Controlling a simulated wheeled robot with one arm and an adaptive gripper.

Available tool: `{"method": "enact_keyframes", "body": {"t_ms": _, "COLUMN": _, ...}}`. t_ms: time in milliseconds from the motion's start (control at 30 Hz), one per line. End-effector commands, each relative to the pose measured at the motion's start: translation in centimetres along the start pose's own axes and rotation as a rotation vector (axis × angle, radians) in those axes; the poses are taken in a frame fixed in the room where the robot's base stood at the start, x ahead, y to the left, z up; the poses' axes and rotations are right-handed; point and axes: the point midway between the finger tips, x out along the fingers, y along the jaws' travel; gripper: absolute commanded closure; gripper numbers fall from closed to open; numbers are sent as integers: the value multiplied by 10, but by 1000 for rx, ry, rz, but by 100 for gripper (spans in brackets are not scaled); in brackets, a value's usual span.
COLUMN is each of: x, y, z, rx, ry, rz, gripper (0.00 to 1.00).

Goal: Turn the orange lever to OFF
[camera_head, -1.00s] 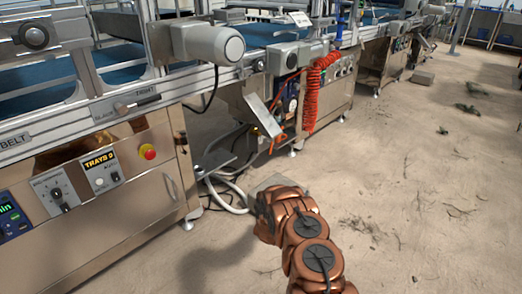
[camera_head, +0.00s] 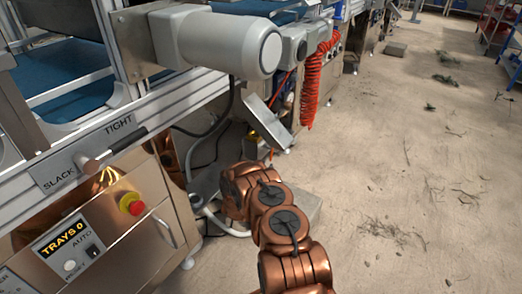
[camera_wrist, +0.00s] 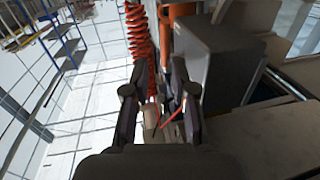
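A small orange piece (camera_head: 270,155), perhaps the lever, shows low on the machine beside the tilted grey metal panel (camera_head: 265,122). It is too small to read its position, and no OFF mark can be made out. My bronze arm reaches toward that area in the head view and hides my gripper there. In the wrist view my gripper (camera_wrist: 160,75) has its two dark fingers apart with nothing clearly held between them. A thin red strip (camera_wrist: 173,116) shows near the fingers; I cannot tell whether it is the lever.
A red coiled hose (camera_head: 314,80) hangs beyond the panel and shows in the wrist view (camera_wrist: 138,35). A large grey motor (camera_head: 225,42) juts out above. A red stop button (camera_head: 131,203) is on the near cabinet. Pale hoses lie below. The floor (camera_head: 400,170) at right is mostly open.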

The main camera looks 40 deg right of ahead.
Motion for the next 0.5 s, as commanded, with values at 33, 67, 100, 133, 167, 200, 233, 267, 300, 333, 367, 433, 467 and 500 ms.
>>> {"method": "enact_keyframes", "body": {"t_ms": 33, "x": 0, "y": 0, "z": 0, "rx": 0, "ry": 0, "rz": 0, "gripper": 74}}
{"method": "enact_keyframes", "body": {"t_ms": 67, "x": 1, "y": 0, "z": 1, "rx": 0, "ry": 0, "rz": 0, "gripper": 74}}
{"method": "enact_keyframes", "body": {"t_ms": 100, "x": 2, "y": 0, "z": 1, "rx": 0, "ry": 0, "rz": 0, "gripper": 74}}
{"method": "enact_keyframes", "body": {"t_ms": 133, "x": 4, "y": 0, "z": 1, "rx": 0, "ry": 1, "rz": 0, "gripper": 74}}
{"method": "enact_keyframes", "body": {"t_ms": 167, "x": 7, "y": 0, "z": 2, "rx": 0, "ry": 1, "rz": 1, "gripper": 74}}
{"method": "enact_keyframes", "body": {"t_ms": 200, "x": 11, "y": 1, "z": 2, "rx": 0, "ry": 2, "rz": 2, "gripper": 74}}
{"method": "enact_keyframes", "body": {"t_ms": 233, "x": 16, "y": 2, "z": 2, "rx": 1, "ry": 2, "rz": 4, "gripper": 74}}
{"method": "enact_keyframes", "body": {"t_ms": 267, "x": 20, "y": 3, "z": 2, "rx": 2, "ry": 3, "rz": 5, "gripper": 74}}
{"method": "enact_keyframes", "body": {"t_ms": 300, "x": 26, "y": 4, "z": 2, "rx": 2, "ry": 4, "rz": 6, "gripper": 74}}
{"method": "enact_keyframes", "body": {"t_ms": 333, "x": 32, "y": 4, "z": 2, "rx": 2, "ry": 4, "rz": 7, "gripper": 74}}
{"method": "enact_keyframes", "body": {"t_ms": 367, "x": 36, "y": 4, "z": 2, "rx": 4, "ry": 3, "rz": 7, "gripper": 74}}
{"method": "enact_keyframes", "body": {"t_ms": 433, "x": 46, "y": 5, "z": 3, "rx": 2, "ry": 2, "rz": 7, "gripper": 74}}
{"method": "enact_keyframes", "body": {"t_ms": 467, "x": 51, "y": 6, "z": 3, "rx": 2, "ry": 3, "rz": 8, "gripper": 74}}
{"method": "enact_keyframes", "body": {"t_ms": 500, "x": 56, "y": 6, "z": 2, "rx": 1, "ry": 4, "rz": 9, "gripper": 74}}
